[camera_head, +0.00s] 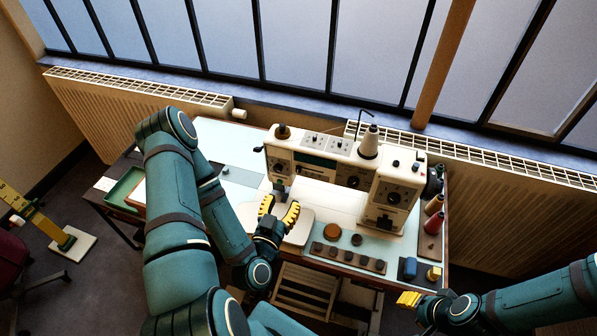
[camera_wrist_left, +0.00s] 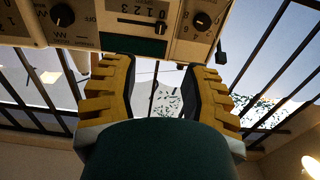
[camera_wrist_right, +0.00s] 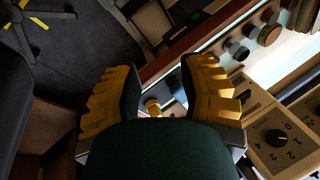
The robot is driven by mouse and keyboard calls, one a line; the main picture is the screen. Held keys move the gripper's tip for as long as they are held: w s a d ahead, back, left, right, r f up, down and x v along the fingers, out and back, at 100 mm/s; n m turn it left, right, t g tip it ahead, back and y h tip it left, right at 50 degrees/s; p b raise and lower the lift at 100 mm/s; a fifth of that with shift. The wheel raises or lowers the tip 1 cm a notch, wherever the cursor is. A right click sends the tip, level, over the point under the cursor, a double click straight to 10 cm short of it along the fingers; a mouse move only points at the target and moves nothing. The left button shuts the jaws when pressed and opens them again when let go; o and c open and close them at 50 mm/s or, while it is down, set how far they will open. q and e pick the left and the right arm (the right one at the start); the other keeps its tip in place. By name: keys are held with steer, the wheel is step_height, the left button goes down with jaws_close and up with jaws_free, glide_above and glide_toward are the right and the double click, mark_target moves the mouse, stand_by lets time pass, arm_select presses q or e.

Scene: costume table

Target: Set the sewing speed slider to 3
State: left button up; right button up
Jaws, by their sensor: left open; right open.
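The cream sewing machine (camera_head: 345,170) stands on the table below the window. My right gripper (camera_head: 410,299) is open and empty off the table's front right corner.
Dials flank the slider, one at left (camera_wrist_left: 62,15) and one at right (camera_wrist_left: 202,21). A cone of thread (camera_head: 369,141) stands atop the machine. A green tray (camera_head: 124,187) is at left.

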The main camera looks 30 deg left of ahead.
mark_target(297, 169)
arm_select(q)
steer(key=b+x, duration=0.9)
steer(key=shift+x, duration=0.95)
steer(key=shift+w+a+r, duration=0.15)
steer(key=shift+w+a, duration=0.05)
steer(key=shift+w, duration=0.45)
arm_select(e)
step_height(297, 169, down, 10)
steer(key=s, duration=0.2)
steer(key=shift+a+g, duration=0.3)
steer(key=shift+g, duration=0.1)
arm_select(q)
steer(key=shift+c, duration=0.3)
jaws_close()
arm_select(e)
steer(key=shift+s, duration=0.1)
